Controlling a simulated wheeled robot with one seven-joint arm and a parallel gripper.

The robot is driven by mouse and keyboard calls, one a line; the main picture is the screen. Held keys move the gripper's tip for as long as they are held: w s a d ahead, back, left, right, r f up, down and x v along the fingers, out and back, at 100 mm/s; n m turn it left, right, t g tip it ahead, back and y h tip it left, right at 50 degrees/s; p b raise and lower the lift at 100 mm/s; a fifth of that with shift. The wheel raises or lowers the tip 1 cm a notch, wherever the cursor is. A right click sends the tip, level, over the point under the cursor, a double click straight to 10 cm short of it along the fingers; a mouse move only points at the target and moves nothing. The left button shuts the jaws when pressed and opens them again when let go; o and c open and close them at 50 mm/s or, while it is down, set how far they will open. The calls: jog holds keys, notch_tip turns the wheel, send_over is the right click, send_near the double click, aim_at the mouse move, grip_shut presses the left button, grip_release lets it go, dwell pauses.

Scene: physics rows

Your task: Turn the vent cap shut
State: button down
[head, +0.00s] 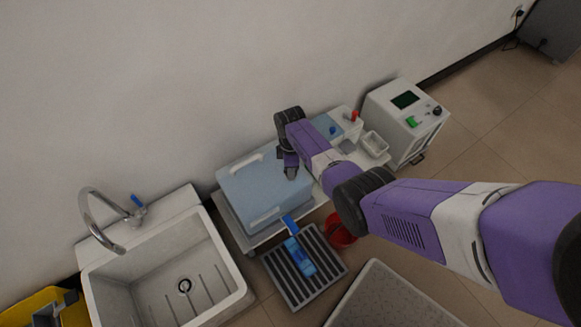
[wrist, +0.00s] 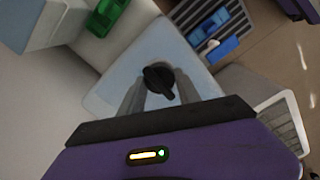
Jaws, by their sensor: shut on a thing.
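The vent cap (wrist: 158,80) is a small black knob with a raised bar, on top of a light blue lid (wrist: 120,62). In the wrist view it sits between the two grey fingers of my gripper (wrist: 160,84), which is shut on it. In the head view the lid (head: 255,195) covers a box by the wall, and my gripper (head: 291,172) points down onto its upper right part. The cap itself is hidden there behind my gripper.
White handles (head: 247,162) stand up from the lid. A sink (head: 165,270) is at left, and a slatted tray (head: 322,262) with a blue bottle (head: 299,256) is in front. A red bowl (head: 338,232) and a white machine (head: 400,125) lie to the right.

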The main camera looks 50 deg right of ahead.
jog(key=shift+n, duration=0.3)
dwell(0.4)
jog(key=c, duration=0.9)
grip_release()
jog(key=shift+o, duration=0.2)
notch_tip(320, 180, up, 8)
jog(key=p, duration=0.2)
jog(key=shift+f+p, duration=0.1)
jog(key=shift+p, duration=0.3)
